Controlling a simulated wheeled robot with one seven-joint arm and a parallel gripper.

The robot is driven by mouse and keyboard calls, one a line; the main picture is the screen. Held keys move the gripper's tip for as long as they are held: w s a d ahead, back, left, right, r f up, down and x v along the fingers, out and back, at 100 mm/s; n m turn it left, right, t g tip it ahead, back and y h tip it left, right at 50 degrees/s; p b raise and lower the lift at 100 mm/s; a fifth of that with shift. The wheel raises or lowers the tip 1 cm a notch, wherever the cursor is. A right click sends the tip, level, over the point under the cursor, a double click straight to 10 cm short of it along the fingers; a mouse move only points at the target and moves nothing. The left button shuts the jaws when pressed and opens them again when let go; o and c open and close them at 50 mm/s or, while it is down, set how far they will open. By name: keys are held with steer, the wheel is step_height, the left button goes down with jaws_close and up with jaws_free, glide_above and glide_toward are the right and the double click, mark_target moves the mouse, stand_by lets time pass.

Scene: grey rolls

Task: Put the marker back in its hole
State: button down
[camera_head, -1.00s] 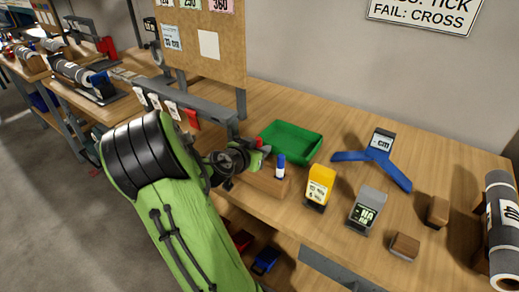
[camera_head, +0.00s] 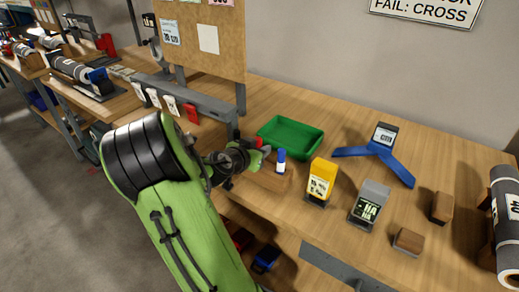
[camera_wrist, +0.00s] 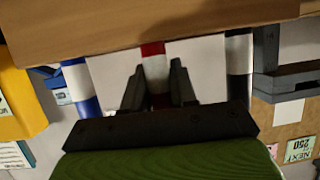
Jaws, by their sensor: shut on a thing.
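The wooden marker block (camera_head: 268,178) stands on the bench and shows in the wrist view as the wood (camera_wrist: 200,22) across the top. My gripper (camera_wrist: 158,75) is shut on a red-and-white marker (camera_wrist: 155,68) between its dark fingers. The marker's red end meets the block's edge in the wrist view; I cannot tell whether it is in a hole. A blue-and-white marker (camera_wrist: 76,78) and a black-and-white marker (camera_wrist: 238,55) stand on either side. In the head view the blue marker (camera_head: 280,165) stands upright at the block, with my gripper (camera_head: 264,150) just left of it.
A green tray (camera_head: 290,150) lies behind the block. A yellow device (camera_head: 320,181) and a grey device (camera_head: 369,204) stand to the right. A blue angled stand (camera_head: 392,163), small wooden blocks (camera_head: 408,241) and a grey roll (camera_head: 506,215) lie farther right.

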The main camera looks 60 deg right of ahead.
steer(key=shift+f, duration=0.15)
steer(key=c, duration=0.8)
jaws_free()
steer(key=p+v, duration=0.3)
steer(key=v, duration=1.2)
steer(key=shift+a+r, duration=0.2)
steer(key=shift+a, duration=0.15)
